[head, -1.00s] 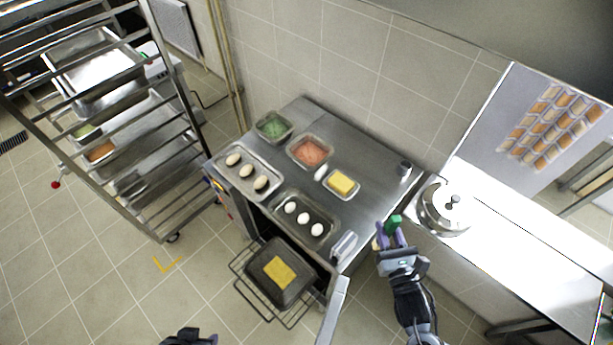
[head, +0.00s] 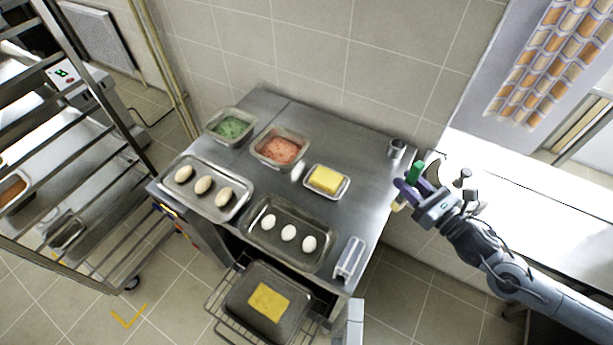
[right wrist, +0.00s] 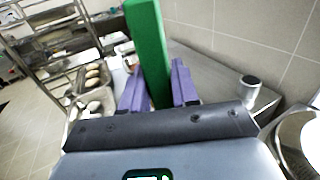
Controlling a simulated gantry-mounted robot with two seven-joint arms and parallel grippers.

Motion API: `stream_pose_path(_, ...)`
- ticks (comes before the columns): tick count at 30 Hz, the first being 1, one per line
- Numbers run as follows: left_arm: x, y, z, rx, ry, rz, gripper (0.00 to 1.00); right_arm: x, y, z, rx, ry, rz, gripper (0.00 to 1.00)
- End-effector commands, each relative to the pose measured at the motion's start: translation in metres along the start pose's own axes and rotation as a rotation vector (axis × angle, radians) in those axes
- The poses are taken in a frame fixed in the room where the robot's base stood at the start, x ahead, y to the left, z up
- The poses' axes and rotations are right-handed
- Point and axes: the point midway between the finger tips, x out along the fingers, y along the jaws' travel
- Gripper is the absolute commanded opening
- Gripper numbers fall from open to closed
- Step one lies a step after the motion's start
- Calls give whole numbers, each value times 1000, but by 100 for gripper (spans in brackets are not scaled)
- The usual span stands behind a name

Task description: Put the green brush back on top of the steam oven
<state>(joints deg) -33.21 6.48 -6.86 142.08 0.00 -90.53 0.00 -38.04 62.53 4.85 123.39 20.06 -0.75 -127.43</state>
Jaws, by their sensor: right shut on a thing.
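The green brush (head: 416,170) is held in my right gripper (head: 412,188), beside the right edge of the steam oven top (head: 352,147). In the right wrist view the brush (right wrist: 148,45) stands up between the two purple fingers of the gripper (right wrist: 158,88), which are shut on it. In the head view the brush's lower end shows pale yellow below the fingers. The steam oven's steel top carries trays and pans, and its door is open at the front. My left gripper is not in view.
A pot (head: 466,184) stands right, partly hidden. Bare steel lies right of the butter.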

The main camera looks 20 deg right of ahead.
Motion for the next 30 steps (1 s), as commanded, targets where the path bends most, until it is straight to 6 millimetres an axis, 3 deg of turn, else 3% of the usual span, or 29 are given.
stream_pose_path(8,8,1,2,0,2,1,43,14,-2,-9,-1,-4,4,0)
stream_pose_path(30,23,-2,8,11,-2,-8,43,111,-13,-66,0,-1,4,0)
